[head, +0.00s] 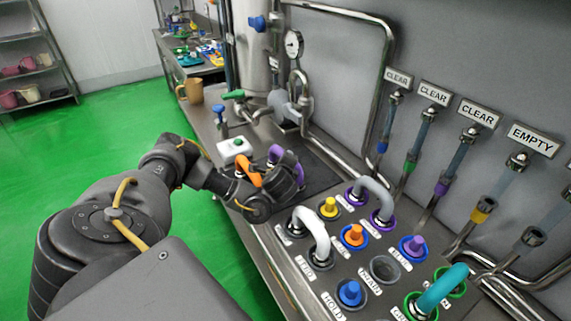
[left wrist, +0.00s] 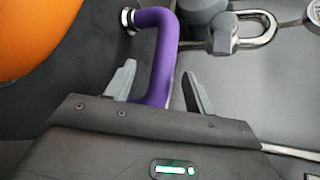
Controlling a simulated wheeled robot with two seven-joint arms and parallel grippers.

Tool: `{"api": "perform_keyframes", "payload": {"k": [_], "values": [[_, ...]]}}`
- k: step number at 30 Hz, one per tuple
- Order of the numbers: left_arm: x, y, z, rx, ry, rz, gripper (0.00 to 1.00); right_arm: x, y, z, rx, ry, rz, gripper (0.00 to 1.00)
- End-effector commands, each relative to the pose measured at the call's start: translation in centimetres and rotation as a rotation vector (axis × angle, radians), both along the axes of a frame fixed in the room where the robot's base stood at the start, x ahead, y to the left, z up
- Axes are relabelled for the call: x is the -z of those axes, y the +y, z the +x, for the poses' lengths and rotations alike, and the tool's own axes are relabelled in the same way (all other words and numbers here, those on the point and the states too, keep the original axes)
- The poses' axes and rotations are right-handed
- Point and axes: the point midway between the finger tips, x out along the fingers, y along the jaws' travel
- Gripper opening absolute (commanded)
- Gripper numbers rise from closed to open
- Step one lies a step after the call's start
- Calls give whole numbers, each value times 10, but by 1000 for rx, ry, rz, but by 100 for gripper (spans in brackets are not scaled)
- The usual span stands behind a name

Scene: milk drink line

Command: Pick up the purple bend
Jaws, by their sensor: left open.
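The purple bend (left wrist: 158,60) is a curved tube with a metal end, seen in the left wrist view. One leg of it runs down between the two fingers of my left gripper (left wrist: 157,88). The fingers are apart, one on each side of the purple leg. In the head view the purple bend (head: 299,174) is mostly hidden behind my left gripper (head: 280,172), over the dark mat. My right gripper is not in view.
An orange curved piece (head: 248,171) is close to my left gripper. A white box with a green button (head: 234,148) stands behind it. A panel with grey, white and teal bends and coloured plugs (head: 353,236) lies to the right. Pipes run along the wall.

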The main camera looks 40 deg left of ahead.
Motion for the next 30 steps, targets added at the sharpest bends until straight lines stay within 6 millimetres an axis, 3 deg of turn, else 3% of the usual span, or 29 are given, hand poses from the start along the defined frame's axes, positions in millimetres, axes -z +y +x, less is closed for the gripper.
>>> {"api": "perform_keyframes", "payload": {"k": [2, 11, 23, 30], "values": [[4, 3, 1, 0, -3, 2, 54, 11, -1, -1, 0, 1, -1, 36], [0, 3, 3, 2, -2, 4, 54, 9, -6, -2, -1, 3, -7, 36], [8, 13, 13, -3, 0, 3, 54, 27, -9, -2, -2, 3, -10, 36], [9, 20, 25, -1, 2, 2, 54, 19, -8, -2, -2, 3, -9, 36]]}}
